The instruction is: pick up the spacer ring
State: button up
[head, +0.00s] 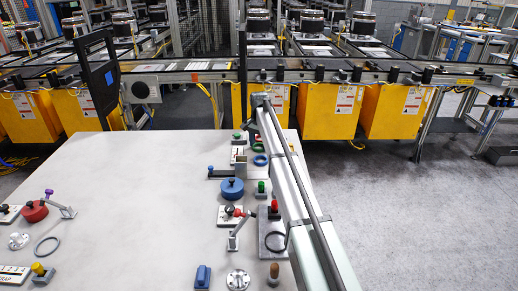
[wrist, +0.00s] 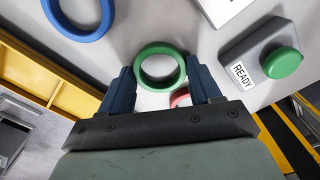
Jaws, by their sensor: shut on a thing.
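A green ring (wrist: 161,66) sits between the two dark blue fingers of my gripper (wrist: 160,72) in the wrist view. The fingers are shut on its outer sides, and its hole faces the camera. In the head view a green ring (head: 258,147) shows at the far right of the table, just left of my arm. My gripper is not clearly made out there. I cannot tell whether the ring is clear of the surface below it.
A blue ring (wrist: 76,14) lies left of the green ring. A grey box marked READY with a green button (wrist: 282,63) stands to the right. A red part (wrist: 180,98) shows partly behind the gripper. The table's (head: 130,190) middle is clear.

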jog(key=shift+c, duration=1.3)
jog(key=shift+r, duration=0.1)
